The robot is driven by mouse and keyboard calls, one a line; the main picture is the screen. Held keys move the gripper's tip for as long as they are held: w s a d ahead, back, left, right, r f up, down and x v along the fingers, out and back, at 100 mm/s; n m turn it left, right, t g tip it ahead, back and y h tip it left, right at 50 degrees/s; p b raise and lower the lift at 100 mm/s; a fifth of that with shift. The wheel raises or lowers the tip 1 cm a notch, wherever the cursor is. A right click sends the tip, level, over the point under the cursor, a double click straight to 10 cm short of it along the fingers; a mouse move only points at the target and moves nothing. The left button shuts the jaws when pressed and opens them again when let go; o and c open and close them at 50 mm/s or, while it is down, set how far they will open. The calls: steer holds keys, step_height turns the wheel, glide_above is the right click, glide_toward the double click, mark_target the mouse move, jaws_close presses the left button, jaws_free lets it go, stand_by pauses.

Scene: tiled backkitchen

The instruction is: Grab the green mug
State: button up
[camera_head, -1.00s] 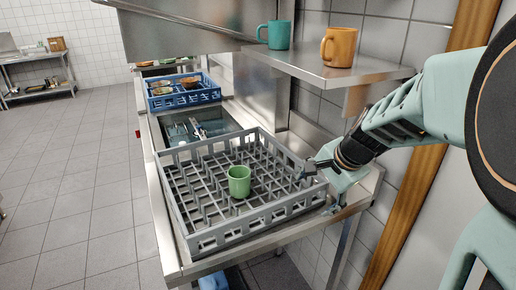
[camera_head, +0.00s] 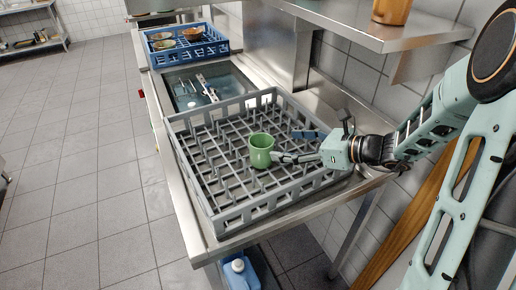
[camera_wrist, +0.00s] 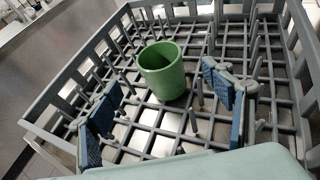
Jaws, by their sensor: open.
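The green mug (camera_head: 261,152) stands upright in the grey dish rack (camera_head: 232,219), among its pegs. Its handle is not clearly visible. In the wrist view the mug (camera_wrist: 161,72) shows its open top and lies ahead, between the lines of the two fingers. My gripper (camera_head: 298,146) reaches in from the right over the rack, close to the mug's right side. In the wrist view my gripper (camera_wrist: 160,92) is open and empty, with blue pads left and right. The mug seems just beyond the fingertips; I cannot tell whether either finger touches it.
The rack's raised walls and upright pegs surround the mug. A blue rack (camera_head: 185,54) with bowls stands farther back. A steel shelf (camera_head: 375,35) with an orange mug (camera_head: 391,10) hangs above right. A blue jug (camera_head: 240,272) is under the counter.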

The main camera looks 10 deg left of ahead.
mark_target(252, 141)
steer(key=x, duration=0.4)
steer(key=shift+a+f, duration=0.1)
steer(key=shift+a, duration=0.2)
steer(key=shift+p+x, duration=0.35)
steer(key=shift+x, duration=2.35)
steer(key=shift+c, duration=0.7)
steer(key=shift+r, duration=0.2)
steer(key=c, duration=1.3)
steer(key=shift+w+r, duration=0.1)
